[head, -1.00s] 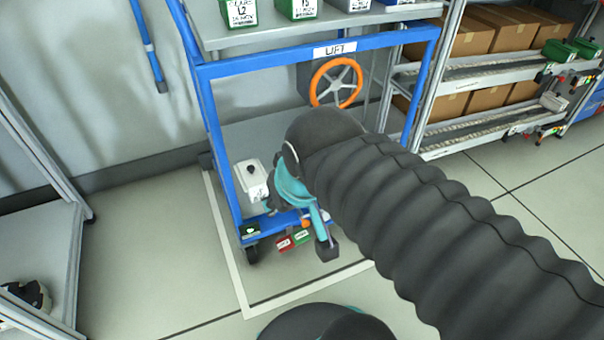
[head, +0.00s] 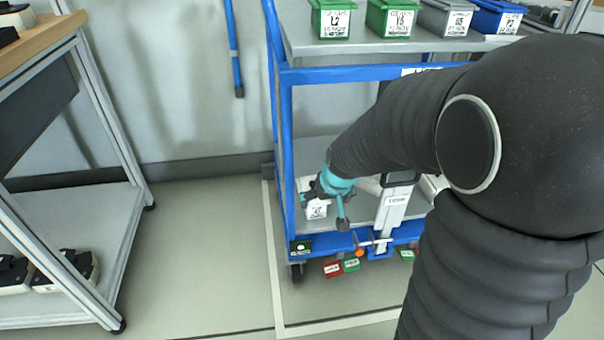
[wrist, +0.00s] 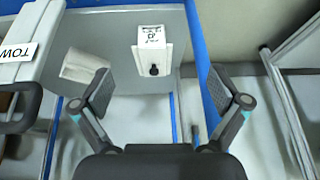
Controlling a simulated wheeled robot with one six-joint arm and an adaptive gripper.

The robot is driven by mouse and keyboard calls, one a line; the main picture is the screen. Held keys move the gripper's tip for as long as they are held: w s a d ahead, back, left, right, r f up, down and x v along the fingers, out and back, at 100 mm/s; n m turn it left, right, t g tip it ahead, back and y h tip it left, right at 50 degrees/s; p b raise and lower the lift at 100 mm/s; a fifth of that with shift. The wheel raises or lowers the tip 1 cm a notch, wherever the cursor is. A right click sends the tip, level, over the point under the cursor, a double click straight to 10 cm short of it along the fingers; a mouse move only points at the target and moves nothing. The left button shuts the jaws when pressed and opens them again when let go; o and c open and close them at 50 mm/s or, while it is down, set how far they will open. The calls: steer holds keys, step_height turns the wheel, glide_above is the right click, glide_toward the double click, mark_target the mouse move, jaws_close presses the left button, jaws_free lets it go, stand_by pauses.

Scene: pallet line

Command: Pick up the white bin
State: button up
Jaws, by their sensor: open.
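The white bin (head: 316,210) stands on the lower shelf of the blue cart, partly hidden behind my gripper in the head view. In the wrist view the white bin (wrist: 155,62) shows a printed label on one end and a dark round knob on its near side. My gripper (wrist: 158,88) is open, one finger to each side below the bin in the picture, with nothing between them. In the head view my gripper (head: 340,205) is over the lower shelf, close to the bin; contact cannot be told there.
A second pale block (wrist: 86,66) lies left of the bin, near the left finger. A grey tow lever (head: 395,206) stands at the cart's front. The blue cart frame (head: 284,140) rises left of the bin. Green bins (head: 331,20) stand on the upper shelf. Floor left of the cart is clear.

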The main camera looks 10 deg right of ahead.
steer(key=s+d+b+x, duration=0.1)
steer(key=d+b+x, duration=0.1)
steer(key=x, duration=1.5)
steer(key=w, duration=0.4)
steer(key=w+p, duration=0.1)
steer(key=w, duration=0.7)
steer(key=shift+w+a+f+p, duration=0.15)
steer(key=shift+a+f+p, duration=0.1)
steer(key=shift+f+p, duration=0.15)
steer(key=shift+f+g, duration=0.3)
steer(key=shift+f, duration=0.15)
steer(key=shift+w+r, duration=0.1)
steer(key=c, duration=1.4)
